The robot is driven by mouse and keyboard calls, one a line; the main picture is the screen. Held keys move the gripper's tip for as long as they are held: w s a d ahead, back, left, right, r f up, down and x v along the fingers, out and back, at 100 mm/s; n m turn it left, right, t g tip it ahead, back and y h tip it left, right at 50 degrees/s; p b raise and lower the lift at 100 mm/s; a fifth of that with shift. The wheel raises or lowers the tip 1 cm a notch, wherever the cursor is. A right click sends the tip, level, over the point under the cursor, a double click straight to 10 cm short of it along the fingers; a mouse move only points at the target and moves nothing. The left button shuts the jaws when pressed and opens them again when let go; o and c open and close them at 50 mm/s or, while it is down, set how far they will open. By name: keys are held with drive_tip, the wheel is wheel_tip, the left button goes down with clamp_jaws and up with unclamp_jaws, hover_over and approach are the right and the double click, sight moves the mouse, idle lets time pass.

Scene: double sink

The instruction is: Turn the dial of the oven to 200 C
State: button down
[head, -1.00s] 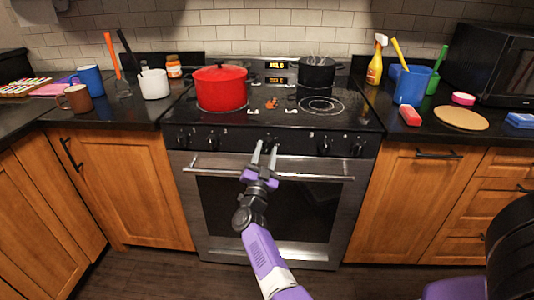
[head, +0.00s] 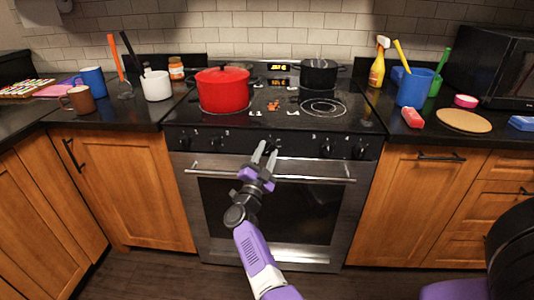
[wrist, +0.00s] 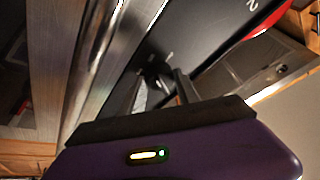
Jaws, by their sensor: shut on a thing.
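The oven (head: 315,215) is a steel and black range in the middle of the head view, its door closed. My gripper (head: 266,148) reaches up over the door handle to the middle of the black control panel. Its grey fingers are shut on the middle dial (head: 273,143), which they largely hide. In the wrist view, my gripper (wrist: 160,80) shows its fingers close together against the dark panel; the dial's marking cannot be read there.
The door handle (head: 310,178) runs just below my gripper. Other knobs (head: 327,148) flank the middle dial. A red pot (head: 223,92) and a black pot (head: 319,74) stand on the cooktop. The floor before the oven is clear.

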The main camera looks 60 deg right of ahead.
drive_tip(key=c, duration=0.9)
unclamp_jaws()
drive_tip(key=shift+p+v, duration=0.45)
drive_tip(key=shift+v, duration=3.5)
